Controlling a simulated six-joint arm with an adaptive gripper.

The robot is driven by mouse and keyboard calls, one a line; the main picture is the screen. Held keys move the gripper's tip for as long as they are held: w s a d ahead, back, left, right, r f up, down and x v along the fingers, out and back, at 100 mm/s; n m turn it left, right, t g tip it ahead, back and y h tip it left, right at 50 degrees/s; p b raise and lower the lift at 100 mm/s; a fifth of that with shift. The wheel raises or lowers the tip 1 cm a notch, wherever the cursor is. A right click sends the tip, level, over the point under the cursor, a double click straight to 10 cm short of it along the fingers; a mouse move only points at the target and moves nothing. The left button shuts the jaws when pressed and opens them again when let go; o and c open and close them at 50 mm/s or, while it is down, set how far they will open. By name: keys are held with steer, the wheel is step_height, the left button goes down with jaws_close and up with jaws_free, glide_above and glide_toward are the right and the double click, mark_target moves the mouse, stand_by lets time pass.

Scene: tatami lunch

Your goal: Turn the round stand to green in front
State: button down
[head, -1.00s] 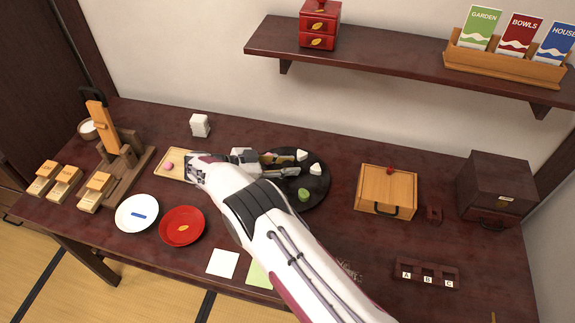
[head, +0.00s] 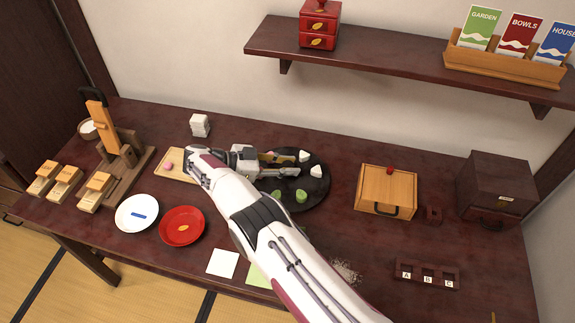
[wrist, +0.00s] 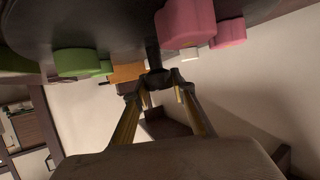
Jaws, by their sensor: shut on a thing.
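The round stand (head: 322,187) is a dark disc right of the table's middle. White pieces (head: 316,171) sit at its right and back right. Green pieces (head: 301,196) sit at its front. My gripper (head: 296,166) reaches over the stand from the left. In the wrist view the stand's dark underside or face (wrist: 110,25) fills the top. There my gripper (wrist: 158,80) is shut on a dark upright peg (wrist: 153,52) at the stand. My arm hides the stand's left side.
A wooden box (head: 375,195) stands right of the stand. A wooden board (head: 172,168) with a pink piece, a red plate (head: 170,235) and a white plate (head: 125,222) lie to the left. A white square (head: 222,263) and a green square (head: 256,280) lie at the front.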

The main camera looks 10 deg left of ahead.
mark_target(288, 165)
steer(key=shift+w+d+r, duration=0.1)
steer(key=shift+d+r, duration=0.05)
steer(key=shift+d, duration=0.05)
steer(key=c, duration=1.6)
jaws_free()
steer(key=shift+c, duration=0.2)
steer(key=shift+a, duration=0.1)
steer(key=shift+r, duration=4.95)
steer(key=shift+c, duration=0.2)
